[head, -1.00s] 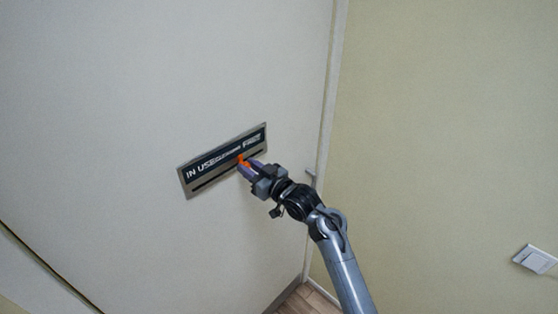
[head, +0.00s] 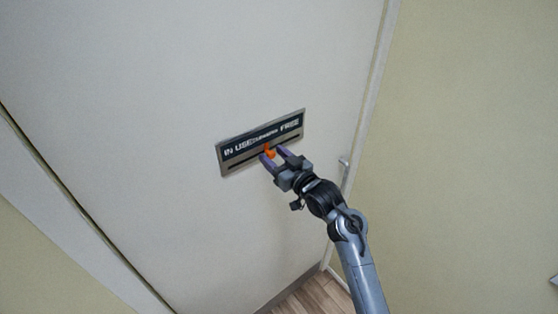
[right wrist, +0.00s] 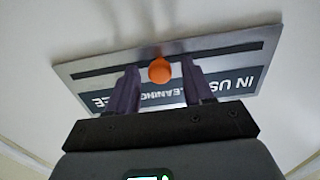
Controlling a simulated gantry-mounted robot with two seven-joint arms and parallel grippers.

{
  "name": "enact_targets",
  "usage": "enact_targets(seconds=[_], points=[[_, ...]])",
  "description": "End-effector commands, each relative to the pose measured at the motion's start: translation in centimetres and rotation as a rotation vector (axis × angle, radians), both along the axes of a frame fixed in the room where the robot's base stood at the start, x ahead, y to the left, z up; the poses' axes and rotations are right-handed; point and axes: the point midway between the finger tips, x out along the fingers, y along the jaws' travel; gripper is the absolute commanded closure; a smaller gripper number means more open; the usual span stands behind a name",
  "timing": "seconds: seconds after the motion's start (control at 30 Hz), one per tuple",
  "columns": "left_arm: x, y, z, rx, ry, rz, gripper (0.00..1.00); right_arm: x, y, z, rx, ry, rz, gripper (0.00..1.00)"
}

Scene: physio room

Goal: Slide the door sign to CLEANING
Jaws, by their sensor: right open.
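The door sign (head: 227,170) is a dark plate in a metal frame on the white door, reading IN USE, CLEANING and FREE from left to right. An orange knob (head: 268,150) sits at its slot, near the middle, by the CLEANING word. My right gripper (head: 275,154) is open in front of the sign, fingers on either side of the knob. In the right wrist view the sign (right wrist: 225,50) is upside down and the knob (right wrist: 159,70) lies between the spread fingers, with gaps on both sides; the fingers partly cover the lettering. My left gripper is not in view.
The white door (head: 150,90) around the sign is flat and clear. A door handle (head: 344,170) is to the right of the sign, close to my right arm. A yellowish wall (head: 480,120) is farther right.

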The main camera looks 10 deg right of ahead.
Motion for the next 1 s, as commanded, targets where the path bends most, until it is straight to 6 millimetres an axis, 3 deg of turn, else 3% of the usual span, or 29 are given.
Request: enact_targets(seconds=[0.27, 0.7, 1.0], points=[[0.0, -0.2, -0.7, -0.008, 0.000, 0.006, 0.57, -1.9, -1.1, -0.2, -0.001, -0.002, -0.001, 0.49], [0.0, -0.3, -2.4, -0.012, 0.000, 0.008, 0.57, -8.0, -4.3, -0.2, -0.002, -0.001, -0.001, 0.49], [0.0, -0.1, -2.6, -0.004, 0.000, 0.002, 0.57, -9.5, -5.1, -0.1, 0.000, 0.001, 0.000, 0.49]])
